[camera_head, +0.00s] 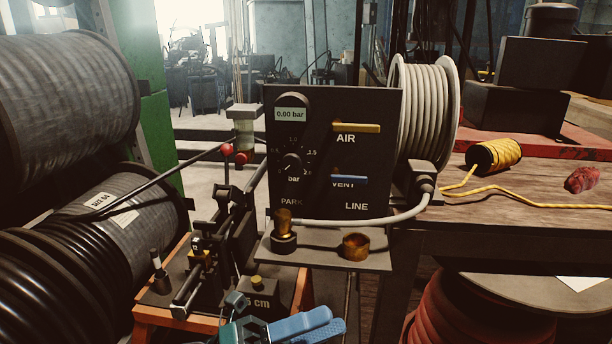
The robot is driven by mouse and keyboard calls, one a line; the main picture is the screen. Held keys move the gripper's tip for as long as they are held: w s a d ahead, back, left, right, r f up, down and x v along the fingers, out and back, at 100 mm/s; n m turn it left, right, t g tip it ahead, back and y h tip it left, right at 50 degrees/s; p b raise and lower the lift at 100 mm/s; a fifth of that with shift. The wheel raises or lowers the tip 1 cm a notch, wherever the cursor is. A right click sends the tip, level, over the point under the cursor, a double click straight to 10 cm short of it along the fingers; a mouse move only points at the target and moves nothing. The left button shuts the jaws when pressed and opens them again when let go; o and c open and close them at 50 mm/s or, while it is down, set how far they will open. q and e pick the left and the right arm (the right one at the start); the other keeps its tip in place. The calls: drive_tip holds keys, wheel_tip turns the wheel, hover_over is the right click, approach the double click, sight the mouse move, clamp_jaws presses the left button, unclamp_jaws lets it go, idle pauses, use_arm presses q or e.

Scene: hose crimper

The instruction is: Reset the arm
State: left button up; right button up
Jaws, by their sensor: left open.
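My left gripper (268,322) is at the bottom edge, with blue parts showing and much of it cut off by the frame. It is open, and I see nothing held in it. It is just in front of the bench crimper (228,240), near a dark block marked "5 cm" (262,291); I cannot tell whether they touch. A long black lever (165,178) slopes up to a red ball knob (227,149). A second red knob (241,158) is beside it, below a pale cup. My right gripper is not in view.
A black panel (320,190) with a 0.00 bar display, AIR and VENT handles stands centre. A grey hose (372,222) runs across its front from a hose reel (430,100). Large hose drums (65,100) crowd the left. A wooden bench (500,215) with yellow cord (494,155) is right.

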use_arm(q)
drive_tip(key=w+a+f+n+t+y, duration=0.1)
drive_tip(key=a+f+n+t+y, duration=0.55)
drive_tip(key=n, duration=0.65)
drive_tip(key=w+a+f+n+t+y, duration=0.1)
drive_tip(key=a+n+t+y, duration=0.35)
drive_tip(key=n+t, duration=0.75)
drive_tip(key=s+a+f+n+g+y, duration=0.4)
drive_tip(key=s+f+n+g+y, duration=0.4)
drive_tip(key=f+n, duration=0.45)
drive_tip(key=shift+m+g+y, duration=0.3)
drive_tip(key=shift+m+g, duration=0.35)
drive_tip(key=shift+g, duration=0.3)
drive_tip(key=r+p, duration=0.1)
drive_tip(key=p, duration=0.4)
drive_tip(key=r+p, duration=0.2)
drive_tip(key=p, duration=0.3)
drive_tip(key=r+p, duration=0.1)
drive_tip(key=p, duration=0.4)
drive_tip(key=shift+a+r, duration=0.25)
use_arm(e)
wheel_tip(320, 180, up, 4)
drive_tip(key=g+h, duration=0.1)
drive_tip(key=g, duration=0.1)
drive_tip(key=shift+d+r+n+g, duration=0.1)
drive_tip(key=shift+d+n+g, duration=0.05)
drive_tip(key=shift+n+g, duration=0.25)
use_arm(q)
drive_tip(key=shift+f, duration=0.15)
drive_tip(key=shift+c, duration=0.5)
